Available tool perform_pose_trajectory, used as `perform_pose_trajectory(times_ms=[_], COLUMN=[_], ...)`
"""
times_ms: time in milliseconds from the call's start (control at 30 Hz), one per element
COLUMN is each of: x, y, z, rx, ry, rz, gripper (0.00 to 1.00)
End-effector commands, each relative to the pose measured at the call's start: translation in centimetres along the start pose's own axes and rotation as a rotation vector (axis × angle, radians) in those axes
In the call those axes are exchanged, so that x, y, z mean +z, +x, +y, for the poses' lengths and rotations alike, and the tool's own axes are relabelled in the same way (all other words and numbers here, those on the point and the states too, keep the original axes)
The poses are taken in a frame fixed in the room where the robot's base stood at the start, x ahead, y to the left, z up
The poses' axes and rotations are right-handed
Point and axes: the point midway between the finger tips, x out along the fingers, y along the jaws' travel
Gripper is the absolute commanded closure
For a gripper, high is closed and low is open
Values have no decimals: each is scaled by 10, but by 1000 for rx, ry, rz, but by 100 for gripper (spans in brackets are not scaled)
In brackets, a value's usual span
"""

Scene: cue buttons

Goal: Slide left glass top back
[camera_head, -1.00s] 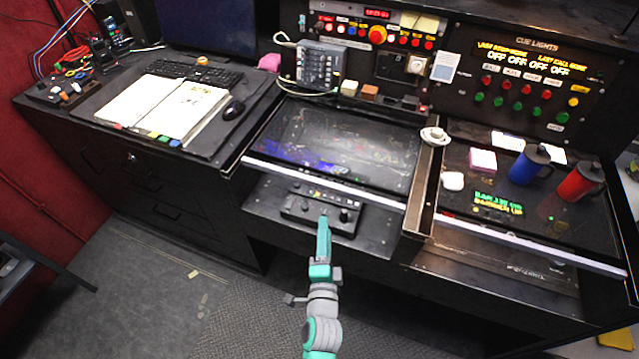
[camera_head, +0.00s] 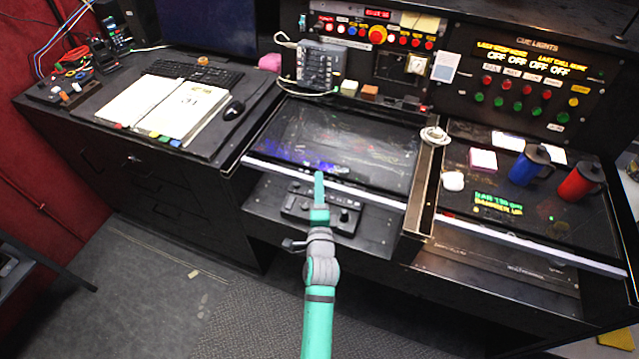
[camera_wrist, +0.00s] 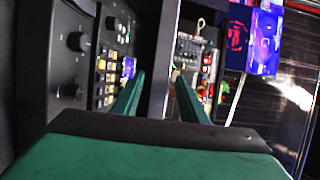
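The left glass top (camera_head: 345,140) is a dark, glossy panel with coloured reflections and a pale front edge strip (camera_head: 285,172). It lies over the middle of the desk, with a small control panel (camera_head: 338,214) showing on the ledge in front of it. My gripper (camera_head: 319,178) is at the front edge, near its middle. In the wrist view, my two green fingers (camera_wrist: 159,75) are apart, with the grey edge bar (camera_wrist: 163,40) running between them. The glass (camera_wrist: 285,110) shows at right and control knobs at left. I cannot tell whether the fingers touch the bar.
The right glass top (camera_head: 575,225) bears a blue mug (camera_head: 528,165), a red mug (camera_head: 580,182) and a pink note block (camera_head: 483,160). A wooden divider (camera_head: 428,190) separates the two tops. An open book (camera_head: 172,105) lies at left. A mixer (camera_head: 320,68) stands behind the left glass.

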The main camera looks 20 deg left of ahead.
Motion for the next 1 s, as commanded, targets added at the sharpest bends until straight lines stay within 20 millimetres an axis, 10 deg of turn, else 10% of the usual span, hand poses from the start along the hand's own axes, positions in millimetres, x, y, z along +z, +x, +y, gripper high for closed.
perform_pose_trajectory(times_ms=[500,700,1000], x=[0,0,-5], y=[17,17,25], z=[0,0,0], rx=[0,0,0], ry=[0,0,-1], rz=[-1,0,3], gripper=[61,100,100])
